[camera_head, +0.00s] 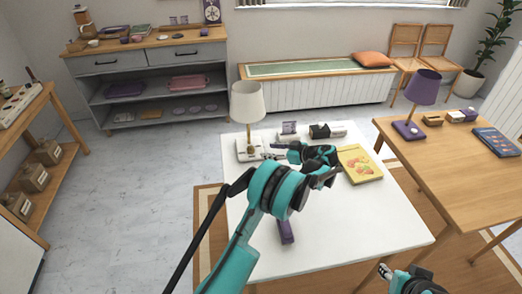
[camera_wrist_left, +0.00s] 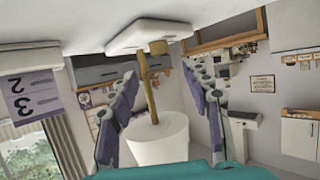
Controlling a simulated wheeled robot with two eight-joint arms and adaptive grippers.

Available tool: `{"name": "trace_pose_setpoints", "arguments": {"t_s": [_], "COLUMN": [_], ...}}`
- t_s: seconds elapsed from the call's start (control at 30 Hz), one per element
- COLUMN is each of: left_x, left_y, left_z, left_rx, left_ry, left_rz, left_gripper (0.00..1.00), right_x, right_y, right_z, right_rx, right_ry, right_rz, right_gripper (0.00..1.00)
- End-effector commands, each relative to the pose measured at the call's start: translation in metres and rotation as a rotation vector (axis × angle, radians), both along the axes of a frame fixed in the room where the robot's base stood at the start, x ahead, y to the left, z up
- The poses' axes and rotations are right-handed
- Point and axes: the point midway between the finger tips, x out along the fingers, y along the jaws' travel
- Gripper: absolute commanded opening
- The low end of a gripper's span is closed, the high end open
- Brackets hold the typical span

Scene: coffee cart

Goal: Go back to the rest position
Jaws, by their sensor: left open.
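A white-shaded lamp (camera_head: 247,102) with a brass-coloured stem stands upright on the white table (camera_head: 340,235), near its far left corner. My left gripper (camera_head: 290,152) is over the table, to the right of the lamp's base. In the left wrist view the picture is upside down, and the lamp (camera_wrist_left: 158,142) shows between the two spread fingers of my left gripper (camera_wrist_left: 158,72). The fingers are open and appear clear of the lamp. Part of my right gripper (camera_head: 386,272) shows at the bottom edge; its jaws cannot be made out.
A yellow book (camera_head: 359,164) and a small dark box (camera_head: 319,131) lie on the white table. A purple item (camera_head: 286,231) is partly behind my left arm. A wooden table (camera_head: 455,165) with a purple lamp (camera_head: 424,87) stands at right. Open floor (camera_head: 150,190) lies at left.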

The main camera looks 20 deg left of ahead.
Motion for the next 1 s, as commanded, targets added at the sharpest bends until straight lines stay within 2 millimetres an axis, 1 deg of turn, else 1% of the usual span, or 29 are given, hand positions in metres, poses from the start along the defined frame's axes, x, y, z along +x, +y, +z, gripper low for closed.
{"name": "trace_pose_setpoints", "arguments": {"t_s": [0.03, 0.1, 0.2, 0.67, 0.77, 0.87, 0.97, 1.0], "left_x": [-0.001, -0.002, -0.004, -0.004, -0.005, -0.01, -0.023, -0.03], "left_y": [-0.007, -0.014, -0.021, -0.022, -0.022, -0.02, -0.017, -0.016], "left_z": [0.003, 0.006, 0.008, 0.009, 0.012, 0.025, 0.047, 0.057], "left_rx": [0.0, 0.0, 0.0, 0.0, -0.006, -0.034, -0.088, -0.116], "left_ry": [-0.001, 0.0, -0.001, -0.001, 0.008, 0.048, 0.126, 0.164], "left_rz": [-0.002, -0.001, 0.0, 0.0, -0.005, -0.036, -0.099, -0.133], "left_gripper": [0.49, 0.49, 0.49, 0.49, 0.49, 0.49, 0.49, 0.49], "right_x": [0.0, 0.0, 0.0, 0.0, 0.0, 0.0, 0.0, 0.0], "right_y": [0.0, 0.0, 0.0, 0.0, 0.0, 0.0, 0.0, 0.0], "right_z": [0.0, 0.0, 0.0, 0.0, 0.0, 0.0, 0.0, 0.0], "right_rx": [0.0, 0.0, 0.0, 0.0, 0.0, 0.0, 0.0, 0.0], "right_ry": [0.0, 0.0, 0.0, 0.0, 0.0, 0.0, 0.0, 0.0], "right_rz": [0.0, 0.0, 0.0, 0.0, 0.0, 0.0, 0.0, 0.0], "right_gripper": [0.4, 0.4, 0.4, 0.4, 0.4, 0.4, 0.4, 0.4]}}
